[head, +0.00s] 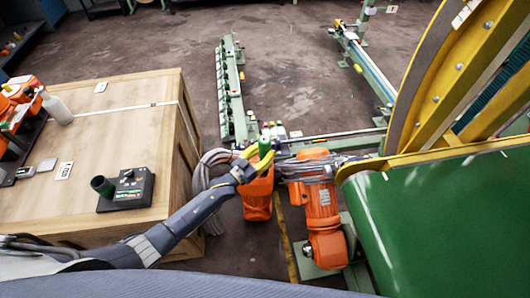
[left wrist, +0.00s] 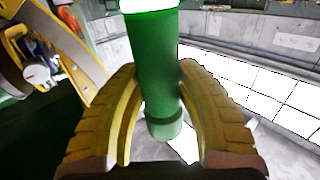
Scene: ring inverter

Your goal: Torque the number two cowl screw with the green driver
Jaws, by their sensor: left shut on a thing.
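My left gripper (head: 254,158) has yellow fingers and is shut on the green driver (head: 264,146), held in the air right of the wooden bench, above the orange motors. In the left wrist view the driver (left wrist: 154,65) is a thick green cylinder standing between the curved fingers of the gripper (left wrist: 155,85), with a collar at its lower end. Its tip is not clear. No cowl screw marked number two can be made out. Several round bolt heads show on the yellow ring frame (head: 436,93) at the right. My right gripper is not in view.
A wooden bench (head: 120,100) at left carries a black box with a dark cup (head: 127,190), a white bottle (head: 56,108) and orange tools. Orange motors (head: 322,220) stand below the gripper. A large green panel (head: 455,225) fills the right.

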